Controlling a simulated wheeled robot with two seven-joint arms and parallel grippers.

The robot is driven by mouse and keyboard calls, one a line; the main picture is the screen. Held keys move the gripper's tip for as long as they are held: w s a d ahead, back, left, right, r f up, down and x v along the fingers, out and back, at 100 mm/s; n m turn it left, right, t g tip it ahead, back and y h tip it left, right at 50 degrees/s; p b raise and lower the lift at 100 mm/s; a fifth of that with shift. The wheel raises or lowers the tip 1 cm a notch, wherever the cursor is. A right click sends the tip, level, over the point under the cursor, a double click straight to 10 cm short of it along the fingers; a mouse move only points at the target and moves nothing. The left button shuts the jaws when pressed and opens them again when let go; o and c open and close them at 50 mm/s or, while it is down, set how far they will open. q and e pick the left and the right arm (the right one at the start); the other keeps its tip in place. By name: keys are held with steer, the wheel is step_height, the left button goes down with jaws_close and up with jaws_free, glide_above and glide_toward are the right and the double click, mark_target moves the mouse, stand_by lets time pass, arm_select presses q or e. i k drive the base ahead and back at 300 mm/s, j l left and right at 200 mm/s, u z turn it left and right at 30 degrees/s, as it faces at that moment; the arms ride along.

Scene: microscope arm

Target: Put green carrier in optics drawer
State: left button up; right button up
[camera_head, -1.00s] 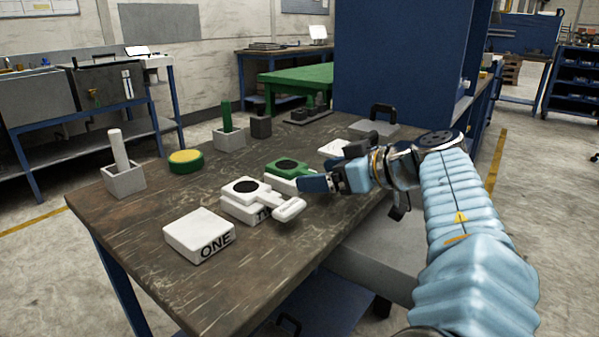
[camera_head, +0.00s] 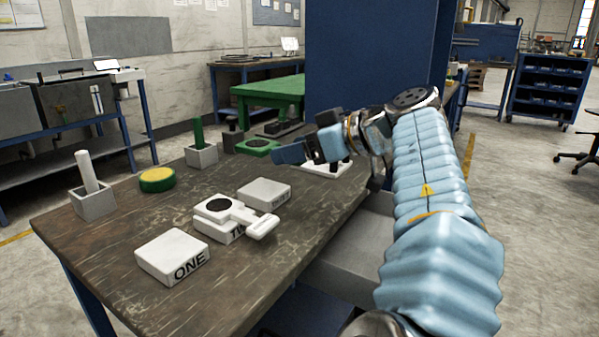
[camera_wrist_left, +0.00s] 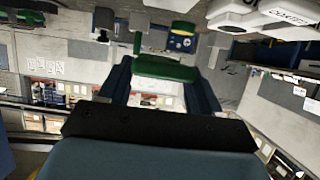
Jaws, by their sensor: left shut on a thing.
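The green carrier (camera_head: 258,146), a green ring with a dark centre, is held in the air above the back part of the bench. My left gripper (camera_head: 278,155) is shut on it. In the left wrist view, the carrier's green handle (camera_wrist_left: 165,70) lies between the two fingers. The white block (camera_head: 263,193) that bore the carrier now has a bare top. A grey, drawer-like box (camera_head: 335,252) juts out below the bench's right edge; its inside and any label cannot be made out. My right gripper is not in view.
A white carrier (camera_head: 250,221) rests on the middle block, beside block ONE (camera_head: 172,256). A green-yellow disc (camera_head: 157,179) and grey holders with a white rod (camera_head: 88,172) and a green rod (camera_head: 198,133) stand on the left. A white piece (camera_head: 326,171) lies beneath my gripper.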

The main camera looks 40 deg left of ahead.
mark_target(369, 250)
steer(key=i+l, duration=0.1)
steer(key=l, duration=2.15)
steer(key=i, duration=0.05)
